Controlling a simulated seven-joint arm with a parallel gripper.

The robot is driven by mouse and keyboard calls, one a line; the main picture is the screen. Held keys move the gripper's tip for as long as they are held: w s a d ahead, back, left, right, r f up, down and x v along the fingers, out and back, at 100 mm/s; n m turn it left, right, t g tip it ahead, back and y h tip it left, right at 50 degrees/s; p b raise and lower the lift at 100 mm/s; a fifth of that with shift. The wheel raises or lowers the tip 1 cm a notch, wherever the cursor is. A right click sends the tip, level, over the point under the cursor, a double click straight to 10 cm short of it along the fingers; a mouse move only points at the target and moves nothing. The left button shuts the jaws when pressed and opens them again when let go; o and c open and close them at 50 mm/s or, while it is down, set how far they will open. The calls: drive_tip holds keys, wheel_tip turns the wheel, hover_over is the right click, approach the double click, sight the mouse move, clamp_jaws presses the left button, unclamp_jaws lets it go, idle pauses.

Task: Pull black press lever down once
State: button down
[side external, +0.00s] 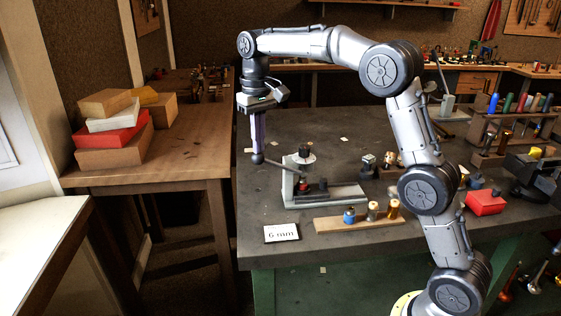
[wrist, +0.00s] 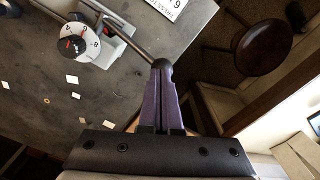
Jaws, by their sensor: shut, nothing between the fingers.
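The small grey press (side external: 289,184) stands near the left end of the dark workbench. Its dark lever (side external: 278,166) reaches out left and slightly up to a round black knob (side external: 257,158). In the wrist view the lever (wrist: 128,38) runs to the knob (wrist: 161,65). My gripper (side external: 257,150) points straight down, its purple fingers shut and empty, with the tips at the top of the knob. In the wrist view my gripper (wrist: 160,76) overlaps the knob's near edge; I cannot tell whether they touch. A white numbered dial (wrist: 75,43) with a red pointer tops the press.
A red box (side external: 486,202) is at right. Stacked boxes (side external: 112,145) stand on the left wooden table. The bench's left edge is close to the knob.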

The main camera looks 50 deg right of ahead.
sight(255, 159)
drive_tip(key=shift+f, duration=0.7)
idle(0.4)
drive_tip(key=shift+w+a+f, duration=0.15)
drive_tip(key=shift+w+f, duration=0.05)
drive_tip(key=shift+f, duration=0.4)
idle(0.5)
drive_tip(key=shift+a+f, duration=0.1)
drive_tip(key=shift+f, duration=0.2)
drive_tip(key=shift+w+a+f, duration=0.1)
drive_tip(key=shift+w+f, duration=0.05)
drive_tip(key=shift+f, duration=0.75)
idle(0.8)
drive_tip(key=shift+f, duration=1.15)
idle(1.0)
drive_tip(key=shift+r, duration=4.55)
